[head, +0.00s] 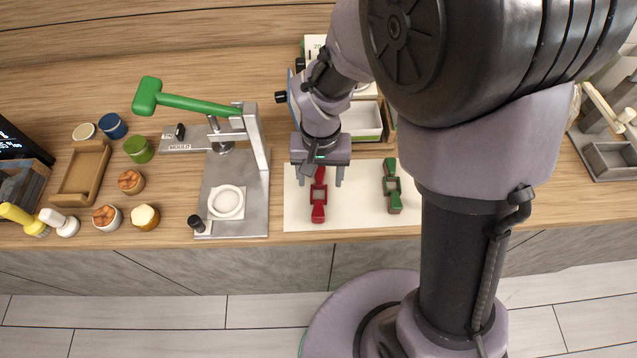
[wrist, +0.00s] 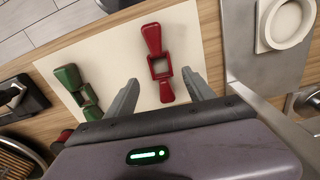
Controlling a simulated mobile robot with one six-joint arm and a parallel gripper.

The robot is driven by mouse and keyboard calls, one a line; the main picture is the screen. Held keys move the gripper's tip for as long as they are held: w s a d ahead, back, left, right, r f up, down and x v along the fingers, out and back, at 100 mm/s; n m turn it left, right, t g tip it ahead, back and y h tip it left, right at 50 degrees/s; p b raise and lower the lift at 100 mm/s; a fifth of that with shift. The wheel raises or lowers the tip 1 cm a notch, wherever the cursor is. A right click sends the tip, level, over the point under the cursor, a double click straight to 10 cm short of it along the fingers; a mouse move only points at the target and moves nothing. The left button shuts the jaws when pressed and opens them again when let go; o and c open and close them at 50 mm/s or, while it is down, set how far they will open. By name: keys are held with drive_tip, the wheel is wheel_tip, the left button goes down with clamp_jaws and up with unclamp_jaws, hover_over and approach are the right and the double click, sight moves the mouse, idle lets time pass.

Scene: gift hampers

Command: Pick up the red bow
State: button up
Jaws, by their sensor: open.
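The red bow (head: 318,202) lies on a cream mat (head: 347,217) on the counter, with a square opening at its middle. In the wrist view the red bow (wrist: 154,41) lies lengthwise between and beyond my fingertips. My gripper (head: 321,180) is open above the far end of the bow, one finger on each side. In the wrist view my gripper (wrist: 160,82) shows both fingers apart with nothing held. I cannot tell its exact height over the bow. A green bow (head: 392,187) lies to the right on the same mat.
A metal press (head: 209,190) with a green-handled lever (head: 190,102) stands left of the mat. Small round pots, a wooden tray (head: 83,172) and brushes are further left. An open box (head: 360,120) stands behind the mat. The mat's front part is clear.

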sight(319, 196)
drive_tip(key=f+b, duration=0.1)
drive_tip(key=f, duration=0.4)
drive_tip(key=shift+s+a+b, duration=0.15)
drive_tip(key=shift+s+b, duration=0.05)
drive_tip(key=shift+b, duration=0.2)
drive_tip(key=shift+r, duration=0.15)
clamp_jaws()
drive_tip(key=shift+r, duration=0.15)
